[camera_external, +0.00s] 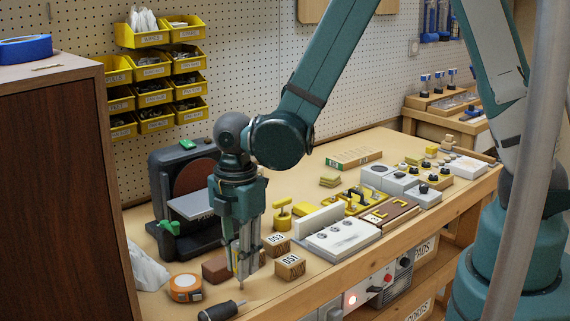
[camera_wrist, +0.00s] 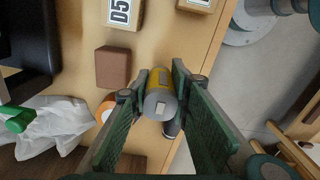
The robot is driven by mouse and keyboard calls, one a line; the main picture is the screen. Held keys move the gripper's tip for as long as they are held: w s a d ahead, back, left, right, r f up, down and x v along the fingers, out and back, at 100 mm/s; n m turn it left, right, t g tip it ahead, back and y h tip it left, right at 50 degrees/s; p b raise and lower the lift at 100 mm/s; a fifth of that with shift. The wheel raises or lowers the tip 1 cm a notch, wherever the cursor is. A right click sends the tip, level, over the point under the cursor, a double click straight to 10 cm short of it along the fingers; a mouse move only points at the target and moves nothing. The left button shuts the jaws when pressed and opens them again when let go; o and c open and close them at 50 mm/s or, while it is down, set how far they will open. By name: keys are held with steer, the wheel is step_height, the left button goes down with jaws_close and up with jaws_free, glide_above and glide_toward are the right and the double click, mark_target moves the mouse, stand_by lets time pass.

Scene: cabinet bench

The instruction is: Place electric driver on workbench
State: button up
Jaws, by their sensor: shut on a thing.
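The electric driver (camera_wrist: 160,90) is a yellow and grey cylinder, seen nearly end-on between the finger pads in the wrist view. My gripper (camera_external: 242,268) is shut on it and points down near the front left edge of the workbench (camera_external: 350,150).
A dark-handled tool (camera_external: 218,310) and an orange tape measure (camera_external: 186,288) lie close by. A brown block (camera_external: 216,268), labelled wooden blocks (camera_external: 290,266), a sander (camera_external: 182,195) and a white bag (camera_external: 148,270) surround the spot. Bare bench lies toward the back middle.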

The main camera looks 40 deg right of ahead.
steer(key=shift+f, duration=0.15)
steer(key=o, duration=1)
steer(key=shift+o, duration=0.2)
steer(key=shift+r, duration=0.2)
steer(key=shift+r+p, duration=0.7)
steer(key=shift+r, duration=5.3)
